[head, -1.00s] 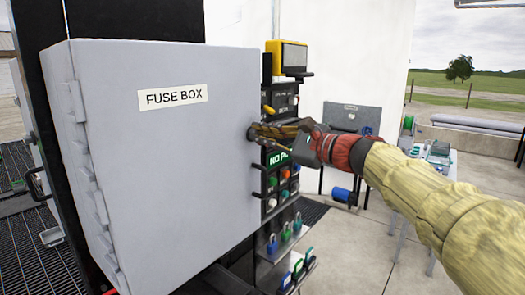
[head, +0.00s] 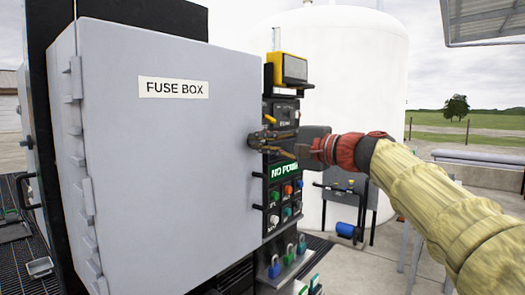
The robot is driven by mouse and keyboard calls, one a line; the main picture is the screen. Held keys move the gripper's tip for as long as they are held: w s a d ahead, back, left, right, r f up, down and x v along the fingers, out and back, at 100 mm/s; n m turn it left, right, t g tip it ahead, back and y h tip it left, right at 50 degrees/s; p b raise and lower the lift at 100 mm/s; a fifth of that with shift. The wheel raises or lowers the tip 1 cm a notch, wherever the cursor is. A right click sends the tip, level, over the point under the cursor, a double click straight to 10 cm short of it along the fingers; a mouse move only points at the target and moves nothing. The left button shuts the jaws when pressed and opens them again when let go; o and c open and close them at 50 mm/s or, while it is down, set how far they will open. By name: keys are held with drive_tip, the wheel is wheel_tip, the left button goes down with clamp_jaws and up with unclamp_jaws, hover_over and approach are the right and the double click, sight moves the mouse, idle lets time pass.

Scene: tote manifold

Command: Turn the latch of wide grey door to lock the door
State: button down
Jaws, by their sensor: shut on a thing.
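The wide grey door (head: 170,170) of the fuse box, with a "FUSE BOX" label (head: 173,88), fills the left half of the head view. It looks shut against its box, with hinges along its left side. The latch (head: 252,140) is a small dark knob at the door's right edge, about mid-height, mostly hidden by the fingers. My gripper (head: 262,139) reaches in from the right and is shut on the latch. The exact angle of the latch is too small and covered to tell.
A black control panel (head: 284,165) with coloured buttons and a yellow-topped device (head: 289,69) stands close behind and right of the door. Padlocks (head: 288,262) hang below it. A white tank (head: 345,80) and a blue motor (head: 346,230) stand farther back.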

drive_tip(key=shift+f, duration=0.1)
idle(0.3)
drive_tip(key=c, duration=1.9)
unclamp_jaws()
drive_tip(key=shift+o, duration=0.3)
drive_tip(key=v, duration=1.2)
